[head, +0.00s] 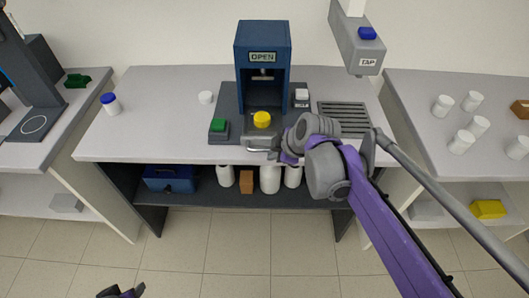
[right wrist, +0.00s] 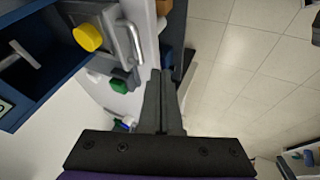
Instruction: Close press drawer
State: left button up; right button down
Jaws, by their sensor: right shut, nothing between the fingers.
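The blue press (head: 263,38) stands on the middle table with a display reading OPEN. Its grey drawer (right wrist: 116,35) sticks out toward the front and carries a yellow round piece (head: 262,120), also seen in the right wrist view (right wrist: 88,37). A metal bar handle (right wrist: 134,44) is on the drawer's front; it shows in the head view (head: 258,149) at the table's front edge. My right gripper (right wrist: 161,72) is shut and empty, its tips close to the handle; contact cannot be told. Part of my left arm (head: 122,292) shows at the bottom edge, its fingers unclear.
A green button (head: 218,125) stands left of the drawer, a white-topped one (head: 301,95) at right. A tap (head: 362,50) hangs above a drain grate (head: 343,117). Bottles (head: 270,180) and a blue box (head: 170,179) fill the lower shelf. The table's left part is mostly clear.

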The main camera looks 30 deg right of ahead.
aim_at(264, 119)
jog(key=w+d+f, duration=0.1)
jog(key=w+f, duration=0.5)
jog(key=w, duration=0.1)
jog(key=shift+d+f, duration=0.2)
jog(key=shift+f, duration=0.1)
jog(key=w+d, duration=0.2)
jog(key=w, duration=0.2)
jog(key=w+d, duration=0.3)
jog(key=w, duration=0.1)
jog(key=w+d, duration=0.2)
jog(key=w, duration=0.2)
jog(key=shift+w+d, duration=0.35)
jog(key=shift+d, duration=0.05)
